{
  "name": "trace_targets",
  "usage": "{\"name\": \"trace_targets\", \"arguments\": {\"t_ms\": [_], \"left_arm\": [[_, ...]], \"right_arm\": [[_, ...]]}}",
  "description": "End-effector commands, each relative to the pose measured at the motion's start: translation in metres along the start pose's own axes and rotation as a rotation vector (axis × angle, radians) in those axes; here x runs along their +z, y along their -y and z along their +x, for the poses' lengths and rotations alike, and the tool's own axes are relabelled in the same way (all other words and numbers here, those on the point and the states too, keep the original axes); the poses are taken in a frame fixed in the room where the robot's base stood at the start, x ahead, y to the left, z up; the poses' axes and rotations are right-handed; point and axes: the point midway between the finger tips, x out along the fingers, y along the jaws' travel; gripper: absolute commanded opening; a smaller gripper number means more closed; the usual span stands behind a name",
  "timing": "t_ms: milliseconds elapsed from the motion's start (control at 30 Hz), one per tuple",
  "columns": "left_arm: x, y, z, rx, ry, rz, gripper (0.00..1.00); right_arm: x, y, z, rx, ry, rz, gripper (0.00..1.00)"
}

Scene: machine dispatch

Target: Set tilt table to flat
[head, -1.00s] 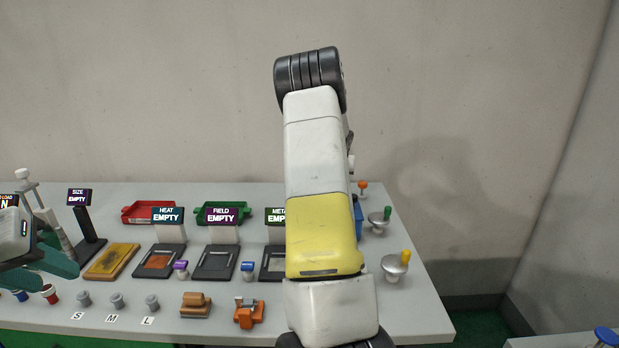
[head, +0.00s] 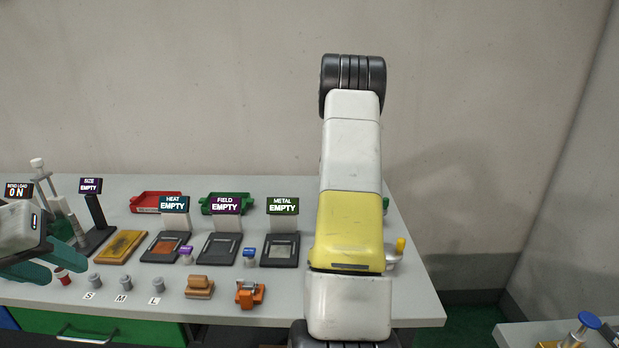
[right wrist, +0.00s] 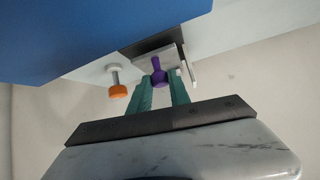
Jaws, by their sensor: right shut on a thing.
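In the right wrist view, a purple knob (right wrist: 157,72) sticks out from a grey block (right wrist: 155,57). The teal fingers of my right gripper (right wrist: 162,88) are on either side of this knob and shut on it. I cannot tell whether the block belongs to the tilt table, and no tilt angle can be read. In the head view my right arm hides the right part of the bench, and my right gripper is not visible there. My left gripper (head: 48,262) is at the left edge, its teal fingers apart and empty above the bench.
An orange knob (right wrist: 118,91) on a pale stem stands beside the purple one. The bench (head: 225,310) holds HEAT (head: 174,204), FIELD (head: 225,205) and METAL (head: 282,206) stations, all reading EMPTY. A yellow-handled fixture (head: 399,246) is right of my arm.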

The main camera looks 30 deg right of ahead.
Motion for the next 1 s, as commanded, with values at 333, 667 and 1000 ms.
{"name": "trace_targets", "arguments": {"t_ms": [333,667,1000], "left_arm": [[0.0,0.0,0.0,0.0,0.0,0.0,0.36],[0.0,0.0,0.0,0.0,0.0,0.0,0.36],[0.0,0.0,0.0,0.0,0.0,0.0,0.36]], "right_arm": [[0.003,0.001,0.0,-0.001,0.008,0.0,0.44],[0.001,0.001,-0.006,-0.001,0.004,0.0,0.44],[0.001,0.001,-0.06,-0.002,0.004,-0.001,0.44]]}}
